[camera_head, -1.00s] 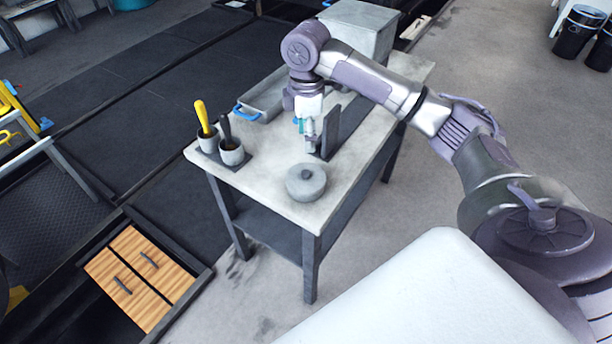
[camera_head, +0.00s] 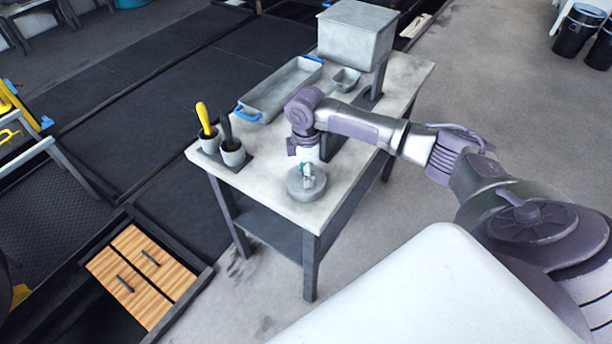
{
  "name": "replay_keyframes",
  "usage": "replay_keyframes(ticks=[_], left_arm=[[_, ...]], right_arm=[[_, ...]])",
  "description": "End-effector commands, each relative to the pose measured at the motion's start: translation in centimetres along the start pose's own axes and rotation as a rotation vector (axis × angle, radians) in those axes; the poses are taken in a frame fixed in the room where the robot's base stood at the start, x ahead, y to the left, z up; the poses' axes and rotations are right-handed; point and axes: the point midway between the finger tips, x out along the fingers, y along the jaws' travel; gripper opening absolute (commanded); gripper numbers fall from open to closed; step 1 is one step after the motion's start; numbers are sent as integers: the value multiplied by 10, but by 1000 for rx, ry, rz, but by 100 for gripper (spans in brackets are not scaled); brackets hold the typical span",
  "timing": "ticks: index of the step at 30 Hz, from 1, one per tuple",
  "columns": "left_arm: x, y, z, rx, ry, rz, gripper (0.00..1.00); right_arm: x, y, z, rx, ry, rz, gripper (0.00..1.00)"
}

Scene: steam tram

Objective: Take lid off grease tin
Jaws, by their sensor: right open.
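The grease tin (camera_head: 304,193) is a round grey pot near the front corner of the grey worktable (camera_head: 231,186). Its lid (camera_head: 297,180) sits on top; my right gripper covers the middle of the lid and its knob. My right gripper (camera_head: 308,178) points down directly over the lid. It is open, with its fingertips at about knob height. I cannot tell whether the fingers touch the knob. My left gripper is not in view.
Left of the tin stand two cups (camera_head: 232,153) holding a yellow-handled tool (camera_head: 204,117) and a dark-handled one. A tray with blue handles (camera_head: 279,93), a small bowl (camera_head: 345,79) and a grey box (camera_head: 355,35) are farther back. An upright dark post stands near the box.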

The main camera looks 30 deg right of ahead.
Motion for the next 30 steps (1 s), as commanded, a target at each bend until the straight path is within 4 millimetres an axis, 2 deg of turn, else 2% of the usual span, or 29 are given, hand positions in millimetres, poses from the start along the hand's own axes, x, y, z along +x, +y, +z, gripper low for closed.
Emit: replay_keyframes(ticks=[6, 15, 16, 25, 30], left_arm=[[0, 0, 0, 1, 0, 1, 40], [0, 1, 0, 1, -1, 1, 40], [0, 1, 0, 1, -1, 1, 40], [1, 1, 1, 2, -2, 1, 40], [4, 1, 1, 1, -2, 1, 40]], right_arm=[[1, 0, 0, 0, 0, 0, 52], [0, 0, 0, 1, 0, 0, 2], [0, 0, 0, 1, 0, 0, 0], [-1, 0, 0, 1, 0, 0, 0], [-14, 1, 0, 1, 2, 2, 0]])
